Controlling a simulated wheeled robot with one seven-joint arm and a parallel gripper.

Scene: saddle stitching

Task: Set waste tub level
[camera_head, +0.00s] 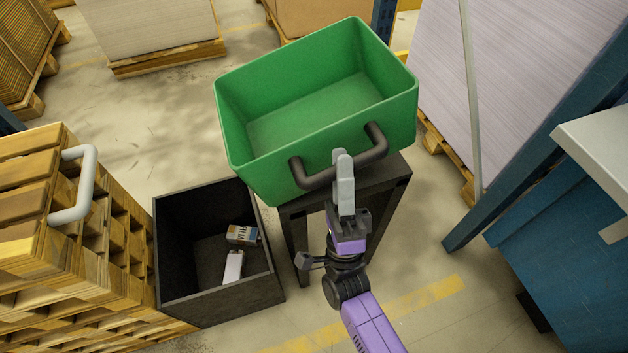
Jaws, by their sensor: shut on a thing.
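The waste tub (246,150) is a green, open-topped box, and its visible inside is empty. It is on or just above a dark stand (387,181), and it looks tilted in the picture; I cannot tell its exact lean or whether its base touches the stand. A dark bar handle (313,179) runs across its near side. My gripper (343,170) is shut on this handle, near its middle. The gripper covers part of the handle and the tub's near wall. The underside of the tub is hidden.
A black open bin (172,243) stands left of the stand, holding a small carton (242,235) and a white item (233,267). Stacked wooden pallets (115,235) with a grey handle (85,185) are at left. A blue machine (575,240) and paper stack (520,80) flank the right.

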